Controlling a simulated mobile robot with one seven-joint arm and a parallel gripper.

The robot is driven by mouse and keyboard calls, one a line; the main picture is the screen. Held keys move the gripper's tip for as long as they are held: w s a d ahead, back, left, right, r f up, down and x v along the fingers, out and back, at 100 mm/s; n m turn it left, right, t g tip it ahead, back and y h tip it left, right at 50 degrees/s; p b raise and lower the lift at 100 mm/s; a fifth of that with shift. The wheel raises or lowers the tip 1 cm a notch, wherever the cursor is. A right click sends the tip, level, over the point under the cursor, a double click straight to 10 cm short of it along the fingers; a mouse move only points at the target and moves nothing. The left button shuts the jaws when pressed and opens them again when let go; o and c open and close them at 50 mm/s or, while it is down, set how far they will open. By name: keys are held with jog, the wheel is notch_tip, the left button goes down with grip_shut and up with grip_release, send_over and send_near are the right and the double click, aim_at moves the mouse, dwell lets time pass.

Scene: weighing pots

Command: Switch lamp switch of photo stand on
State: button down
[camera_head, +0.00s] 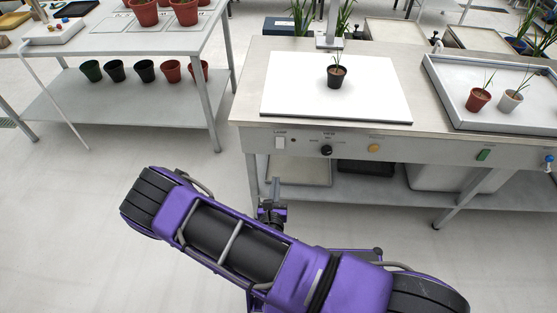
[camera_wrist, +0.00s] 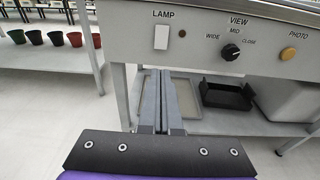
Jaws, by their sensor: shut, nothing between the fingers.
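The white lamp switch (camera_wrist: 161,37) is on the front panel of the photo stand (camera_head: 247,113), under the word LAMP. It also shows in the head view (camera_head: 280,143). A small dark indicator (camera_wrist: 183,34) sits to its right. My gripper (camera_wrist: 159,74) is shut and empty, its fingertips just below the switch in the wrist view. I cannot tell the gap between the fingertips and the panel. In the head view my gripper (camera_head: 275,183) is below and in front of the panel, partly behind my arm.
Right of the switch are the black VIEW knob (camera_wrist: 231,52) and the orange PHOTO button (camera_wrist: 288,53). A black potted plant (camera_head: 337,76) stands on the white board (camera_head: 300,101). A black tray (camera_wrist: 228,96) is on the lower shelf. Open floor lies to the left.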

aim_at(279, 148)
jog(key=w, duration=0.4)
jog(key=w+f+b, duration=0.1)
jog(key=w, duration=0.4)
jog(key=w+b, duration=0.1)
jog(key=w, duration=0.3)
jog(key=shift+w+d+f, duration=0.25)
jog(key=shift+w+f, duration=0.05)
jog(key=shift+w, duration=0.05)
jog(key=shift+w+f, duration=0.1)
jog(key=shift+w, duration=0.1)
